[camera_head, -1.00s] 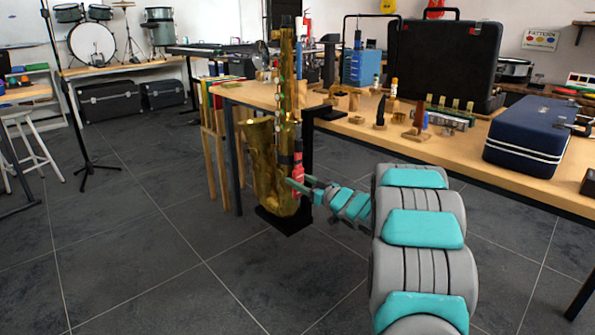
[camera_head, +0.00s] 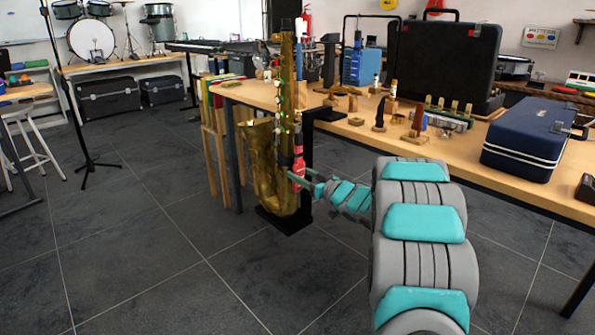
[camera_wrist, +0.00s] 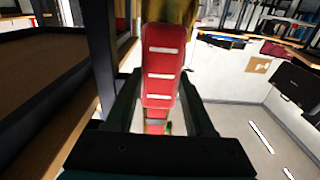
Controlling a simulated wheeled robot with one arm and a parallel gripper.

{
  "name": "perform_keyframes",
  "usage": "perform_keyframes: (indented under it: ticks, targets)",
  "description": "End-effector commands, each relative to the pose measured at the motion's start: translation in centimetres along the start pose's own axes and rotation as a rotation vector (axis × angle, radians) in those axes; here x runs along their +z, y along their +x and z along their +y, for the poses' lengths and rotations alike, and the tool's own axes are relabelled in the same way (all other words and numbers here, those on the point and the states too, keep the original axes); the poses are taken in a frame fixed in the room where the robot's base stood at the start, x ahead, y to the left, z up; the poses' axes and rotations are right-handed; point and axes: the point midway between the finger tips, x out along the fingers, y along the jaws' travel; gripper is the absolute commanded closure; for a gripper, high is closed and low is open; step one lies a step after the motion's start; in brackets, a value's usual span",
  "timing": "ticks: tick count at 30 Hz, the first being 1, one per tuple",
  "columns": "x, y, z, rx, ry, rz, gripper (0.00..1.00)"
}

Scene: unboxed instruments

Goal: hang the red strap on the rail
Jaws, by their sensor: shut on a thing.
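The red strap (camera_head: 299,166) is a padded red band, upright beside the brass saxophone (camera_head: 262,165) in the head view. In the wrist view the strap (camera_wrist: 162,65) has white bars across it and stands between my fingers. My gripper (camera_head: 298,181) is shut on it; the wrist view shows my gripper (camera_wrist: 160,82) with a dark finger on each side. Whether the strap touches the saxophone is unclear. A thin black rail (camera_head: 372,16) on an upright frame stands above the workbench, behind and to the right of the saxophone.
The saxophone stands on a black floor stand (camera_head: 285,222), close by my gripper. The tiled floor at left is mostly clear.

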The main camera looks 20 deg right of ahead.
Motion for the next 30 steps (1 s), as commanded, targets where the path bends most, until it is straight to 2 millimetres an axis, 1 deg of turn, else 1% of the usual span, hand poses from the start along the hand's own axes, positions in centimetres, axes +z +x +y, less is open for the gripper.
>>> perform_keyframes:
  ticks: [30]
  targets:
    - [0.0,-4.7,0.0,0.001,0.001,-0.001,0.95]
